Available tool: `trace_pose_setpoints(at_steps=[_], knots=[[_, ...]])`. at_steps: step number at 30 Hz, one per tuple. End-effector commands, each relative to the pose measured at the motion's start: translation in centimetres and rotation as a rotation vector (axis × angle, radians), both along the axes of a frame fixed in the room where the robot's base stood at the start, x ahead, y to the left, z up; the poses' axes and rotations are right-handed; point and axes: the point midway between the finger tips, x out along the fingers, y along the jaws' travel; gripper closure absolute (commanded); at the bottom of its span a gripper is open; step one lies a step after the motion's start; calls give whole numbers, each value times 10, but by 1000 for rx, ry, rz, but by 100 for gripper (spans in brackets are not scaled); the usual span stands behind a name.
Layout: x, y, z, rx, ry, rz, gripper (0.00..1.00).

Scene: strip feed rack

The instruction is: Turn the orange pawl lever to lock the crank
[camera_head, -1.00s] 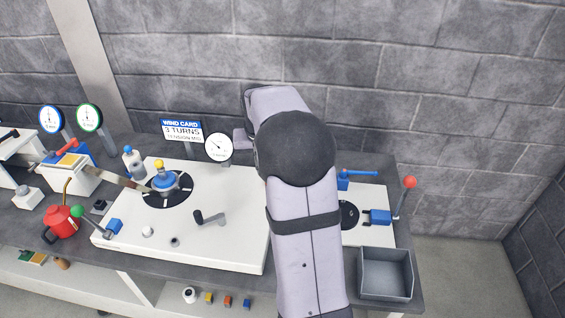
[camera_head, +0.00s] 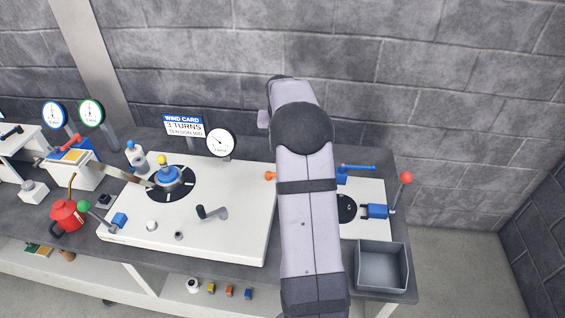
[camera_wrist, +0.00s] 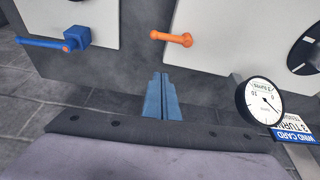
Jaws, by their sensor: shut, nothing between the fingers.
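The orange pawl lever (camera_head: 270,176) shows as a small tip at the right edge of the large white plate (camera_head: 235,170) in the head view, partly hidden by my arm. In the wrist view the orange lever (camera_wrist: 172,39) lies sideways near the plate's edge, its rounded tip to the left. A dark crank (camera_head: 210,212) stands on the same plate, left of my arm. My gripper (camera_wrist: 162,97) is shut and empty, its blue fingers together. In the wrist view they appear below the lever and apart from it. In the head view my arm hides the gripper.
A blue lever (camera_wrist: 50,42) sits on the neighbouring plate, with a gap between the plates. A round gauge (camera_wrist: 259,100) and the wind card (camera_wrist: 295,135) stand close on the right in the wrist view. A grey bin (camera_head: 382,268) is at the bench's right front.

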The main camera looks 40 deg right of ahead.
Motion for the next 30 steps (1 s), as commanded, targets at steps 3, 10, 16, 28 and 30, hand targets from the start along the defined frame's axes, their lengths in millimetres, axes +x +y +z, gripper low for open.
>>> trace_pose_setpoints(at_steps=[3,10,16,28,30], knots=[[5,-5,-21,3,5,0,100],[10,-9,-53,0,2,1,100],[-2,2,-63,1,2,1,100],[-11,10,-73,-1,-1,1,100],[-11,10,-74,-1,-1,1,100]])
